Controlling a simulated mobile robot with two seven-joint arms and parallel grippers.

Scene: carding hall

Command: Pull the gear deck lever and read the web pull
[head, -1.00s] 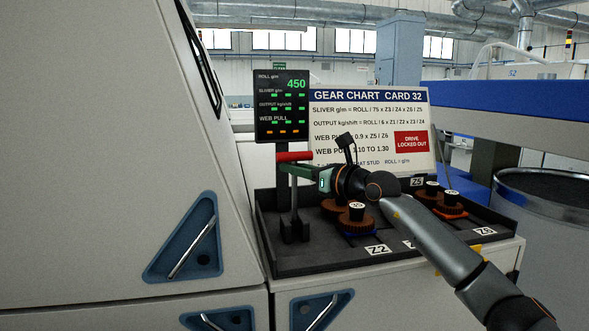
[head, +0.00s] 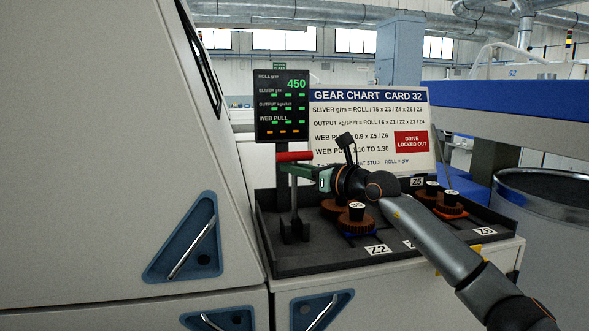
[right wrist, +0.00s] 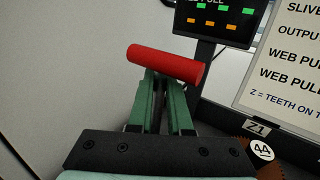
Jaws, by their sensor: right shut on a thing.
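The gear deck lever has a red crossbar handle (head: 294,156) on an upright grey stem (head: 294,200) at the left of the deck. My right gripper (head: 288,168) is shut on the lever just under the red bar. In the right wrist view its green fingers (right wrist: 161,95) close together below the red handle (right wrist: 165,63). The readout panel (head: 282,106) stands behind the lever. It reads 450 at roll g/m, with green dashes at sliver, output and web pull and orange dashes at the bottom. My left gripper is not in view.
The black gear deck (head: 310,262) carries several brown gears (head: 357,221) under my right forearm. The gear chart (head: 368,125) stands behind, with a red "drive locked out" sign (head: 411,142). A large beige machine casing (head: 100,150) closes off the left. A grey can (head: 545,240) stands right.

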